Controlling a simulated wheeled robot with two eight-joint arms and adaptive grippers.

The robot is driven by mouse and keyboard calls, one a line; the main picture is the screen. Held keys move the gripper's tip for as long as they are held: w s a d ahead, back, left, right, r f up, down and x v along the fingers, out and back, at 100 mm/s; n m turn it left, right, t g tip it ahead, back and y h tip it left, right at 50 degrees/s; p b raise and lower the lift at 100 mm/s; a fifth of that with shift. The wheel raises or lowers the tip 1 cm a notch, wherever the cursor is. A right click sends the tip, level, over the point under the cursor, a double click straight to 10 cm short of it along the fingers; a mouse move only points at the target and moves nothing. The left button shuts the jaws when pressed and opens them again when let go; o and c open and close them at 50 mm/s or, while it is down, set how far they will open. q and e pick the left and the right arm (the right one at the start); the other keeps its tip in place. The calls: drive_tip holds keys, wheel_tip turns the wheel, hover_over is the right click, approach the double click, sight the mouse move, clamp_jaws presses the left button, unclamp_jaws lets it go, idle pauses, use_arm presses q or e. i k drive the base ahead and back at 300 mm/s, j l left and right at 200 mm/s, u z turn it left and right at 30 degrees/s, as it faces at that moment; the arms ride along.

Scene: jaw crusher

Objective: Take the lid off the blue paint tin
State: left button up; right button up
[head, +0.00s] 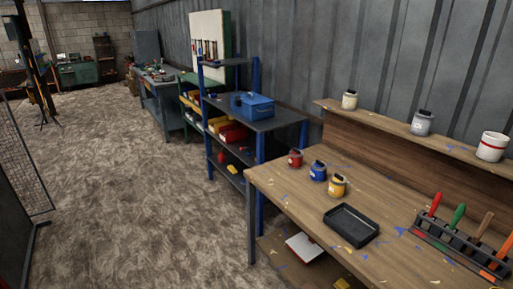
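The blue paint tin (318,172) stands upright on the wooden workbench (300,205), between a red tin (295,159) and a yellow tin (337,187). A dark piece shows on top of the blue tin; it is too small to tell its exact shape. The tin appears closed. Neither of my grippers shows in the head view.
A black tray (351,226) lies in front of the tins. A rack of coloured-handled tools (460,245) stands at the right. The raised shelf (400,125) holds several pots. A blue shelving unit (260,165) stands beyond the bench. Open floor (140,190) lies to the left.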

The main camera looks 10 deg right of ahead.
sight(317, 165)
drive_tip(key=i+j+u, duration=0.25)
drive_tip(key=i, duration=0.6)
drive_tip(key=i+u, duration=0.3)
drive_tip(key=i, duration=0.5)
drive_tip(key=l, duration=0.1)
